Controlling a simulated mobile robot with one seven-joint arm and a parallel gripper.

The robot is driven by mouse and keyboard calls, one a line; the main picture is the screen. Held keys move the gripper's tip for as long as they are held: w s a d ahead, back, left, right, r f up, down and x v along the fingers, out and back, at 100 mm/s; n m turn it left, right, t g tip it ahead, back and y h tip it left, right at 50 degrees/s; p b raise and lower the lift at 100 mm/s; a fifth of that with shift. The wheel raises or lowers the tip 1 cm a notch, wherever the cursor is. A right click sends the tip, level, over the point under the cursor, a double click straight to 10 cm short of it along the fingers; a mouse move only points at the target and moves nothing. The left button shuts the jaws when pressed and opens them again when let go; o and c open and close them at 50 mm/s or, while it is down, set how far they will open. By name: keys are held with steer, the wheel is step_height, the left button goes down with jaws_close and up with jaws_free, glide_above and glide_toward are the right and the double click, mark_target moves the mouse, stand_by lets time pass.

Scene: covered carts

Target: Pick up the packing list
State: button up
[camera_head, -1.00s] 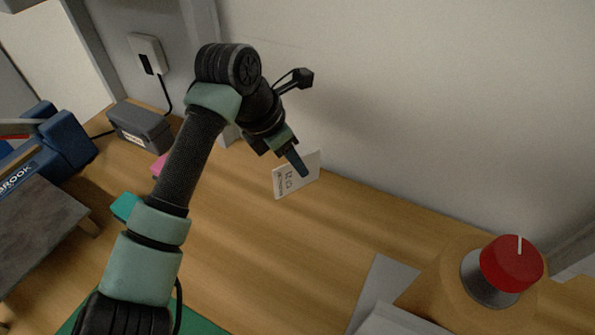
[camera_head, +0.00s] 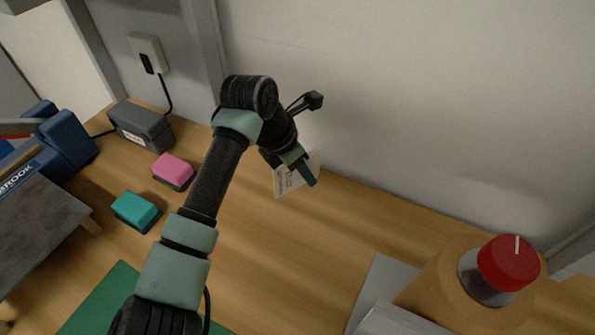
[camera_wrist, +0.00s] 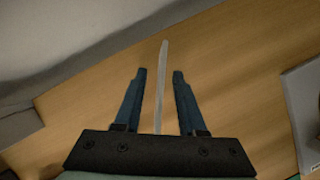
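The packing list is a small white card (camera_head: 281,182) with dark print, standing upright on the wooden bench close to the wall in the head view. My gripper (camera_head: 307,178) is at the card and covers part of it. In the wrist view the card (camera_wrist: 162,85) shows edge-on as a thin pale strip between the two blue fingers of my gripper (camera_wrist: 160,75). The fingers are open, with a gap on each side of the card. The card's lower edge is partly hidden by the gripper in the head view.
A pink block (camera_head: 173,169) and a teal block (camera_head: 135,210) lie left of my arm. A grey box (camera_head: 141,127) with a cable stands by the wall. A red knob (camera_head: 509,263) on a wooden block is at right.

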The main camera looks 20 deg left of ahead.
steer(key=shift+f, duration=0.15)
steer(key=shift+c, duration=0.3)
jaws_close()
